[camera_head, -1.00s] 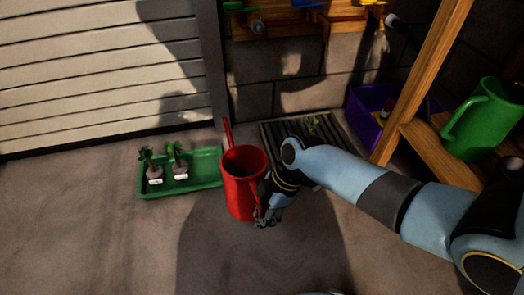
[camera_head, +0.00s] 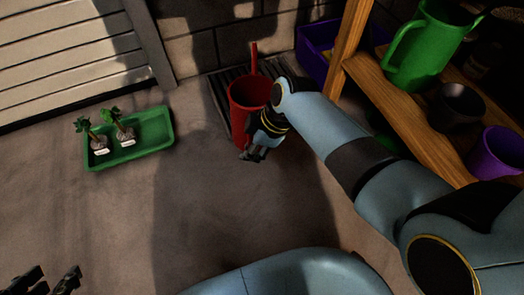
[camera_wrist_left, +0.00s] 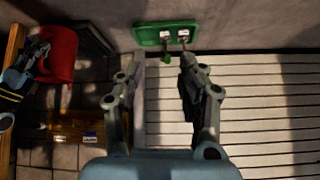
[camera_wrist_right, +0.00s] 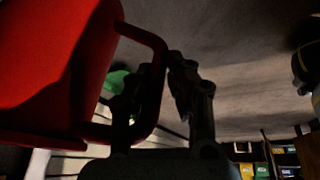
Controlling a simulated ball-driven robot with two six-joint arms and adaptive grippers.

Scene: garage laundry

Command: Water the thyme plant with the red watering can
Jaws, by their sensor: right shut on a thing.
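The red watering can (camera_head: 248,105) is upright in the head view, in front of a dark slatted grate. My right gripper (camera_head: 256,148) is shut on its handle, and the handle (camera_wrist_right: 158,75) passes between the fingers in the right wrist view. Two small leafy plants (camera_head: 97,143) (camera_head: 124,130) with white labels stand in a green tray (camera_head: 150,150) to the left. The labels are too small to read, so I cannot tell which plant is thyme. My left gripper (camera_head: 52,280) is at the bottom left; its fingers (camera_wrist_left: 157,95) are apart and empty.
The grate (camera_head: 221,98) lies on the floor by the wall. A purple crate (camera_head: 314,52) stands behind. Floor between tray and can is clear.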

